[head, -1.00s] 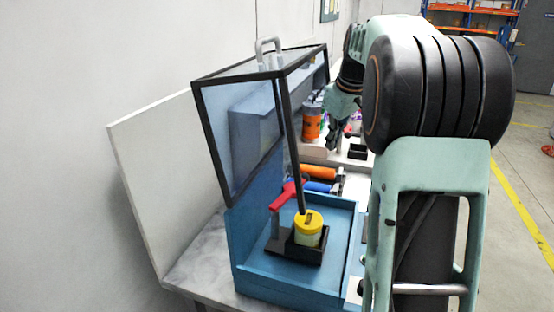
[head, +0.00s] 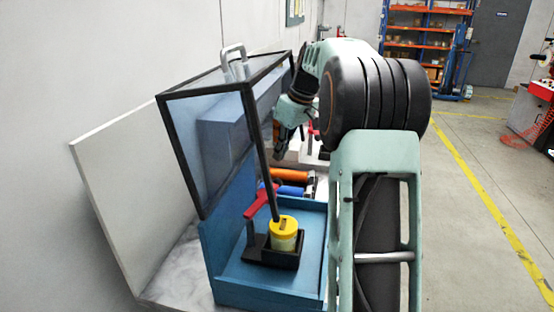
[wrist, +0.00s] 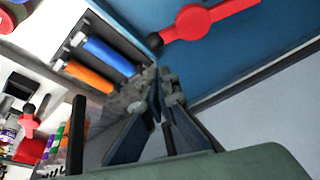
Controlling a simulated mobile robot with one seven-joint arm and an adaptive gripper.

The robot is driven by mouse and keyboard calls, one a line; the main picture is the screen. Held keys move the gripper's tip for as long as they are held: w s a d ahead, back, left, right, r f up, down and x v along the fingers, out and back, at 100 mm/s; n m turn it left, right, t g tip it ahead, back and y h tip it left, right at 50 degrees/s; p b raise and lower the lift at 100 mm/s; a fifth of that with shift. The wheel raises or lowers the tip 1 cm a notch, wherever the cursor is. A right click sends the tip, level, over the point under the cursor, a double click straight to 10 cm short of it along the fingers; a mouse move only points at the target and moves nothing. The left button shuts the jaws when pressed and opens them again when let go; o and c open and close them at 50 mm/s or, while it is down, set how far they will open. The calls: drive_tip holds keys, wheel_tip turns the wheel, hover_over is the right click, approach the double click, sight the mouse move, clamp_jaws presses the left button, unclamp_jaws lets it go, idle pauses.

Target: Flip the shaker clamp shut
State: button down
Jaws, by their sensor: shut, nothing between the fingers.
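The shaker clamp has a red lever (head: 262,201) on a grey post, raised at a slant beside a yellow-lidded jar (head: 284,232). The jar stands upright in a black holder (head: 257,252) in the blue machine base (head: 248,284). In the wrist view the red lever (wrist: 208,20) crosses the top, with its black tip at the left end. My gripper (head: 279,152) is behind the open clear cover's right edge, above and beyond the clamp. Its fingers also show in the wrist view (wrist: 163,84), shut and empty, apart from the lever.
The clear cover (head: 205,155) with a black frame is tilted up over the base. An orange roller (head: 290,175) and a blue roller (head: 292,190) lie behind the base. A second red clamp (wrist: 30,140) shows at the left of the wrist view. A wall stands at the left.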

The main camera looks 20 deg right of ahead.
drive_tip(key=p+x, duration=0.1)
drive_tip(key=x, duration=0.7)
drive_tip(key=shift+f, duration=0.25)
